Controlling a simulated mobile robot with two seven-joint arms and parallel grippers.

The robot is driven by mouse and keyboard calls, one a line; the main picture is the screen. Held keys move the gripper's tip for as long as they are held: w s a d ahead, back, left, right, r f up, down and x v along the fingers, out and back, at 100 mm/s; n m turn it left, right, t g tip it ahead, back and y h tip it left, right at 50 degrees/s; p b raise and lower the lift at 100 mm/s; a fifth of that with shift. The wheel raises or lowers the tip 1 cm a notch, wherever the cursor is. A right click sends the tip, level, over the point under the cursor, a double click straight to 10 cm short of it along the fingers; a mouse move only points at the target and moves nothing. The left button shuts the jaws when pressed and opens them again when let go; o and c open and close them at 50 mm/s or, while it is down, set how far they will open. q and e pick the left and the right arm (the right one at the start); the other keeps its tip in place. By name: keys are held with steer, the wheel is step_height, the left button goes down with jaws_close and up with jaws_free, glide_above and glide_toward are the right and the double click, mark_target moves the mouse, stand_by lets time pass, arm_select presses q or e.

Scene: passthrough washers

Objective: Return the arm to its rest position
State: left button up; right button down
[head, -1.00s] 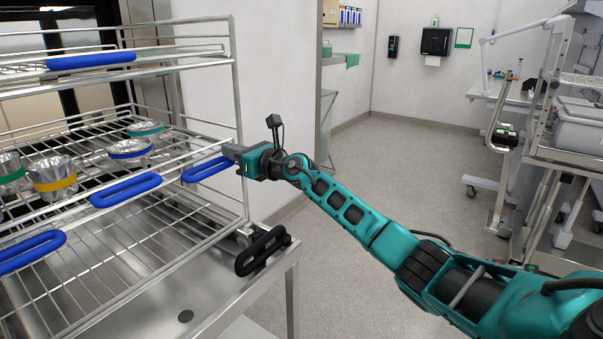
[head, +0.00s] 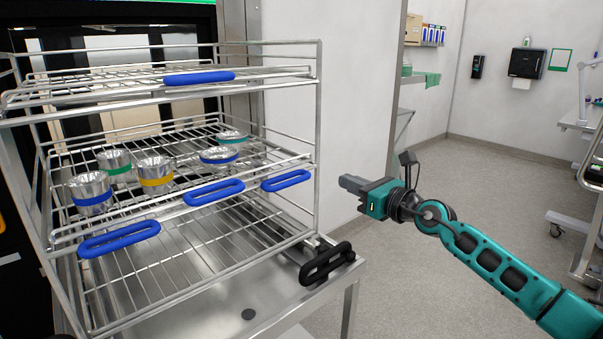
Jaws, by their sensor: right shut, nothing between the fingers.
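My right arm comes in from the lower right in teal and black. My right gripper (head: 350,184) is shut and empty, pointing left in the air. In the picture it lies just right of the wire rack (head: 318,130), with a visible gap to the rack's blue handle (head: 286,180). My left gripper is not in view.
The rack holds several metal cups with coloured bands, such as a yellow-banded cup (head: 155,175). It stands on a steel table (head: 250,300) with a black handle (head: 327,264). A white wall (head: 350,80) is behind. Grey floor (head: 430,280) is open at the right.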

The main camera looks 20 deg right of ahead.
steer(key=s+a+f+m+h, duration=0.1)
steer(key=s+a+f+m, duration=0.4)
steer(key=f+m, duration=0.35)
steer(key=s+a+f+m, duration=0.5)
steer(key=f+m, duration=0.3)
steer(key=m, duration=0.1)
steer(key=s+a+f+m+g+h, duration=0.1)
steer(key=s+a+f+m+g, duration=0.1)
steer(key=s+f+m, duration=0.6)
steer(key=s+a+f+m+g+h, duration=0.2)
steer(key=s+f+m, duration=0.6)
steer(key=s+m, duration=0.4)
steer(key=shift+s+a+f+g, duration=0.3)
steer(key=shift+a+g, duration=0.5)
steer(key=shift+g, duration=0.3)
